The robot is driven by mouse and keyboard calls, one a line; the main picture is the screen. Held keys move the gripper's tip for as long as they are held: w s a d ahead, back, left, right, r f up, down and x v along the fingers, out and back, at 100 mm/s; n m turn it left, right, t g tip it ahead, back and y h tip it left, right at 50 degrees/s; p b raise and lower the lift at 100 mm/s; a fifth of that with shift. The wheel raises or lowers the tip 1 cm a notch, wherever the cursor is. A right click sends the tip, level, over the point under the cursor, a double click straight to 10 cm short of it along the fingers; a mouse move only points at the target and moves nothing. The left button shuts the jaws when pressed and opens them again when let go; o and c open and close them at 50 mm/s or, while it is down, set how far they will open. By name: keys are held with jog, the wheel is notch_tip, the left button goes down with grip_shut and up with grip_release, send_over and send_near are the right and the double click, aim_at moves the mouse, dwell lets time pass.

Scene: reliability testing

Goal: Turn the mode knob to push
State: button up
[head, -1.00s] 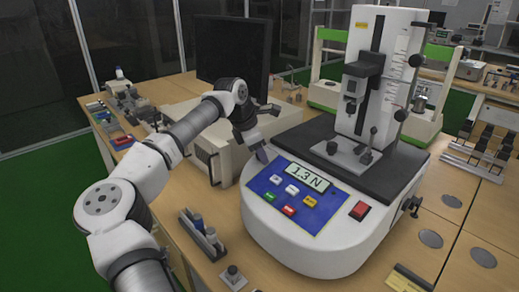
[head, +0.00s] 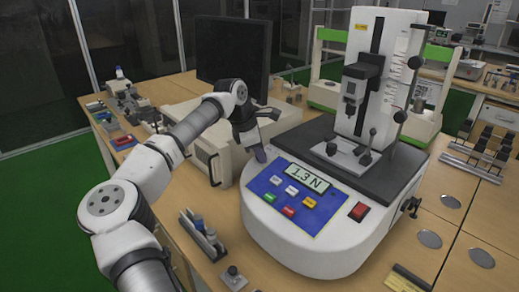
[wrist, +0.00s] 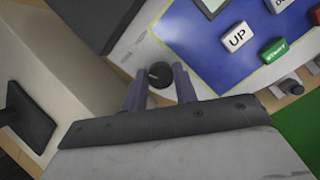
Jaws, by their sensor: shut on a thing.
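The white force tester (head: 330,255) stands on the bench, with a blue control panel (head: 322,214) and a display reading 1.3 N (head: 309,177). In the wrist view a small round black knob (wrist: 160,72) sits on the pale housing beside the blue panel, near the UP button (wrist: 238,37). My gripper (wrist: 160,84) has one finger on each side of this knob and is shut on it. In the head view my gripper (head: 260,154) is at the panel's far left corner and hides the knob. I cannot read any mode marking.
A beige box-shaped unit (head: 207,150) and a dark monitor (head: 233,57) stand close behind my gripper. The tester's column (head: 385,60) rises to the right.

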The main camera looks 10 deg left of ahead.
jog(key=m+p, duration=0.1)
jog(key=m, duration=0.4)
jog(key=shift+r+m+g+p, duration=0.1)
jog(key=shift+m+g+p, duration=0.2)
jog(key=shift+g+p, duration=0.1)
jog(key=shift+m+p, duration=0.5)
jog(key=shift+m, duration=1.8)
jog(key=o, duration=1)
jog(key=shift+c, duration=0.2)
jog(key=b+v, duration=0.1)
jog(key=v, duration=1.2)
jog(key=shift+r+b, duration=0.35)
jog(key=shift+r, duration=0.05)
jog(key=shift+w, duration=0.15)
